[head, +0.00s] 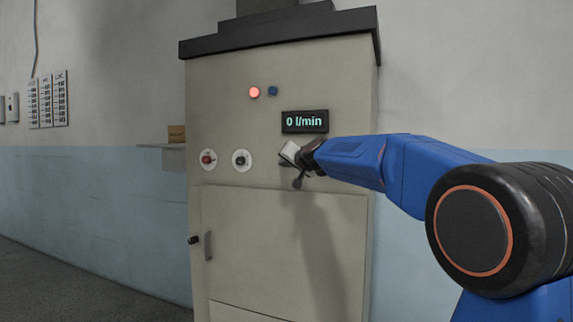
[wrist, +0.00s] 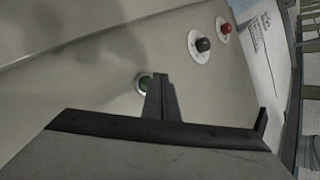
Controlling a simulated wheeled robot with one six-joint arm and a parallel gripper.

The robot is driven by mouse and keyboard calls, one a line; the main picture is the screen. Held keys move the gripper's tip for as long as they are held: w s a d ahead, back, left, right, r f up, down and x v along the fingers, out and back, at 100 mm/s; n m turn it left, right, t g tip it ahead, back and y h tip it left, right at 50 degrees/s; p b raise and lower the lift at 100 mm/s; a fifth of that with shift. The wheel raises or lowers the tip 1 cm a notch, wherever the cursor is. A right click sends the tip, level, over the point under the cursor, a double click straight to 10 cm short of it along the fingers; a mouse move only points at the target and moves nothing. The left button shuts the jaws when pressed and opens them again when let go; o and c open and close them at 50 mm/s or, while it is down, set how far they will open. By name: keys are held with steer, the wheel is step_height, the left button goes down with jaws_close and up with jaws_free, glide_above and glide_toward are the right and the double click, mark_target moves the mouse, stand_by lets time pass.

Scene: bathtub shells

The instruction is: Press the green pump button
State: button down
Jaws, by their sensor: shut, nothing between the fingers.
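The green pump button (wrist: 145,84) is on the cabinet's front panel in the wrist view, in a pale round collar. Its right side is partly covered by the fingers of my gripper (wrist: 161,78). The fingers are shut with nothing between them, and the tips lie right at the button in the picture. I cannot tell whether they touch it. In the head view my gripper (head: 298,160) is in front of the panel, below the display, and hides the green button.
The beige cabinet (head: 300,230) has a red button (head: 208,159) and a black knob (head: 241,159) left of my gripper. A red lamp (head: 254,92) is lit beside a blue lamp (head: 272,91). The display (head: 305,121) reads 0 l/min. A small shelf (head: 165,146) juts out at left.

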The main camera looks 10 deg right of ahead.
steer(key=shift+d, duration=0.1)
steer(key=shift+w+d, duration=0.2)
steer(key=shift+w, duration=0.15)
steer(key=shift+w+d, duration=0.2)
steer(key=shift+w, duration=0.15)
stand_by(1.0)
steer(key=shift+s, duration=0.15)
steer(key=shift+s+a, duration=0.45)
steer(key=shift+s, duration=0.1)
stand_by(0.4)
steer(key=s+a, duration=0.1)
steer(key=s, duration=0.1)
steer(key=s+a, duration=0.2)
stand_by(0.4)
stand_by(0.5)
